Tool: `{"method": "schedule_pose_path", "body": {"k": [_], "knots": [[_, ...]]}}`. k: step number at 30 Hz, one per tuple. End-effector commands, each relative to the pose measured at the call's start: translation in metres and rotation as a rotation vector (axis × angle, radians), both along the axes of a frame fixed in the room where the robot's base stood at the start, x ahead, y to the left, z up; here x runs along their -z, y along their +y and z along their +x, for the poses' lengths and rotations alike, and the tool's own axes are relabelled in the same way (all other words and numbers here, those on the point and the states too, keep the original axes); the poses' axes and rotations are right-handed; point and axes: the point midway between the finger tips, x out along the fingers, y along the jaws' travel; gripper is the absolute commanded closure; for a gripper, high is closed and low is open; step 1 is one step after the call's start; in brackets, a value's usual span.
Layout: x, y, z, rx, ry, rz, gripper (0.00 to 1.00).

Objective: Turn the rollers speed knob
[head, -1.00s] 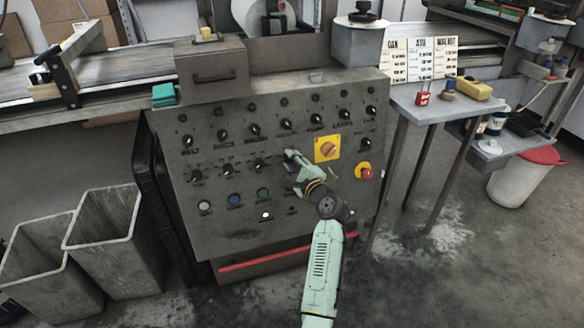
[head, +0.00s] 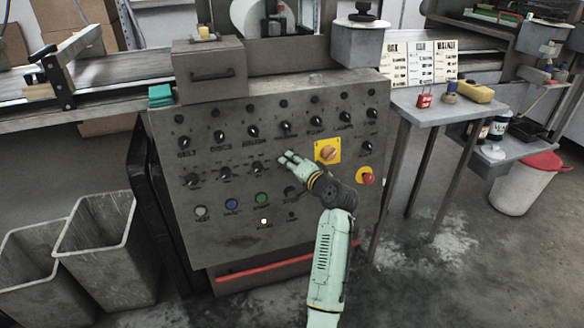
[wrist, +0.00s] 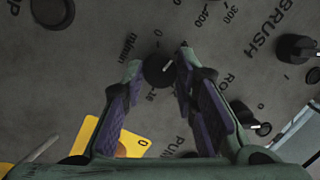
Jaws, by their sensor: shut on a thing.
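My gripper (head: 287,158) reaches the grey control panel (head: 230,235) from the front. In the wrist view my gripper (wrist: 159,68) has one finger on each side of a small black knob (wrist: 156,71) and is shut on it. In the head view my gripper hides this knob, below the ROLLERS switch (head: 286,127). That switch also shows at the lower right of the wrist view (wrist: 243,112), partly behind a finger.
The BRUSH switch (head: 253,132) and other knobs sit close by. Right of my gripper are a yellow-plated rotary switch (head: 328,151) and a red emergency button (head: 367,178). Coloured buttons (head: 232,203) lie below left. A side table (head: 425,105) stands right.

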Motion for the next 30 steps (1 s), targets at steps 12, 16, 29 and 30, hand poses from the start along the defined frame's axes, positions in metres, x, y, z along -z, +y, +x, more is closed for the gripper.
{"method": "schedule_pose_path", "body": {"k": [12,16,29,30], "knots": [[-0.0007,0.0006,0.0001,-0.069,-0.118,-0.364,1.0],[-0.0005,0.0012,0.0,-0.089,-0.15,-0.464,1.0],[-0.002,0.0014,0.0001,-0.129,-0.218,-0.671,1.0],[-0.002,0.0015,0.0,-0.131,-0.22,-0.68,1.0]]}}
